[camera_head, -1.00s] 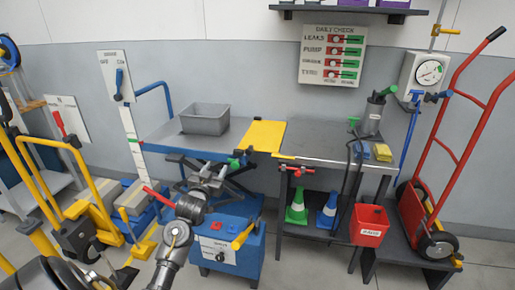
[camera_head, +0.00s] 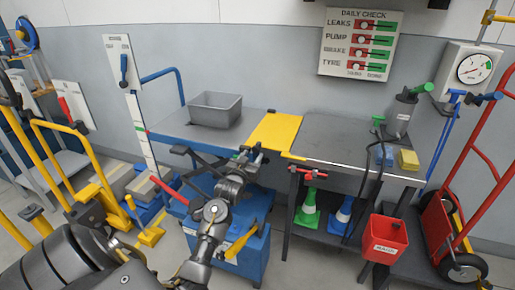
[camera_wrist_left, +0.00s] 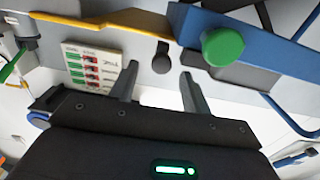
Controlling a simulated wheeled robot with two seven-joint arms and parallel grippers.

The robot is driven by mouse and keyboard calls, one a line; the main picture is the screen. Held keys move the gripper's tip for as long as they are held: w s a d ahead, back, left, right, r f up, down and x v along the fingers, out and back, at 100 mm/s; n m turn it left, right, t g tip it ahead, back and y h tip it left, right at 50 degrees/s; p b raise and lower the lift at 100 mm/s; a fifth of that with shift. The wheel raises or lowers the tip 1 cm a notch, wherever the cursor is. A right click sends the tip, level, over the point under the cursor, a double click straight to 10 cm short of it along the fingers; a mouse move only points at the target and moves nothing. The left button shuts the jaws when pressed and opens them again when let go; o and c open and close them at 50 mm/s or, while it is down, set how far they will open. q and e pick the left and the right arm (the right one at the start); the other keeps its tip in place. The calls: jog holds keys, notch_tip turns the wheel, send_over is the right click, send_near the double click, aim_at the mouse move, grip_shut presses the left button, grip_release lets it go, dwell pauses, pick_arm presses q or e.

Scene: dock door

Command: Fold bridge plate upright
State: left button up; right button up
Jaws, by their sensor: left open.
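The yellow bridge plate (camera_head: 274,132) lies flat across the gap between the blue lift table (camera_head: 168,133) and the grey bench (camera_head: 340,138). In the left wrist view its yellow edge (camera_wrist_left: 110,22) runs along the top. My left gripper (camera_head: 254,153) is at the plate's near left corner. In the left wrist view the open fingers (camera_wrist_left: 158,85) are apart, with a dark rounded tab (camera_wrist_left: 161,57) ahead of the gap between them. Nothing is seen gripped. A green knob (camera_wrist_left: 222,46) sits on the blue table edge to the right. My right gripper is not in view.
A grey bin (camera_head: 215,108) stands on the lift table. A red clamp handle (camera_head: 310,174) is on the bench front. The bench holds a grey pump (camera_head: 402,112), a blue block (camera_head: 384,155) and a yellow block (camera_head: 408,160). A red bucket (camera_head: 385,238) hangs at right.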

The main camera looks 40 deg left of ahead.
aim_at(255, 150)
pick_arm(q)
jog(key=x, duration=0.7)
jog(key=shift+a, duration=0.15)
jog(key=shift+c, duration=0.5)
grip_shut()
